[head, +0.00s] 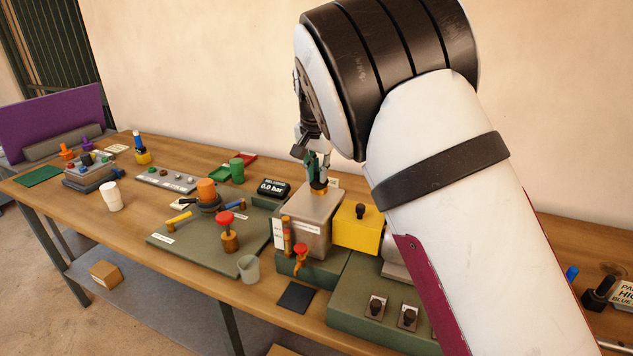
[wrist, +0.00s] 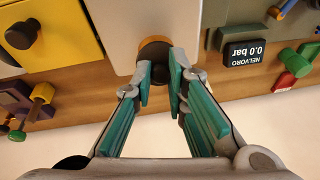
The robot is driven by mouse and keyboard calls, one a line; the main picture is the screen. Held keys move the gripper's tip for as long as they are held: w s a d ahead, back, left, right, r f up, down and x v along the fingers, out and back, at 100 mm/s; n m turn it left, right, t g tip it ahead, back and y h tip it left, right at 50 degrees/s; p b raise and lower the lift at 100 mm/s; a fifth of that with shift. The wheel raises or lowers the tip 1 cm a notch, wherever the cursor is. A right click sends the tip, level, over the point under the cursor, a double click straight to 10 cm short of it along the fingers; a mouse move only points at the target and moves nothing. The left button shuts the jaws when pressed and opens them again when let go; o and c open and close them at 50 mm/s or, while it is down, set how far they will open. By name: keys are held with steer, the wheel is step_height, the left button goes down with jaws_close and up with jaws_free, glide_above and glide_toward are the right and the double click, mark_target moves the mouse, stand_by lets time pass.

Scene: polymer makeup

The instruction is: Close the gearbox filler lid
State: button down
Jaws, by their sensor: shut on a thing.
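The gearbox is a grey-beige box (head: 311,222) on a green base near the middle of the head view. Its pale top (wrist: 135,20) shows in the wrist view. A round orange-brown filler fitting (head: 319,188) with a dark upper part stands on top of it; in the wrist view, this fitting (wrist: 154,43) is just beyond the fingertips. My gripper (head: 317,163) points down over the fitting. In the wrist view, its teal fingers (wrist: 160,82) are closed in on a small dark part at the filler, probably the lid. The fingers partly hide it, so its tilt is unclear.
A yellow box with a black knob (head: 358,228) stands right beside the gearbox. A sight tube (head: 287,236) and an orange-red valve (head: 301,258) are at its front. A pressure display (head: 273,189) and a red-handled valve (head: 228,230) are to its left.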

steer(key=g+b, duration=0.1)
steer(key=w+f+g+y+b, duration=0.1)
steer(key=b, duration=0.1)
steer(key=shift+w+d, duration=0.2)
steer(key=shift+w, duration=0.1)
steer(key=shift+w+d+f+g+y+b, duration=0.15)
steer(key=shift+g+y+b, duration=0.25)
steer(key=shift+g+b, duration=1.1)
steer(key=c, duration=1.6)
jaws_free()
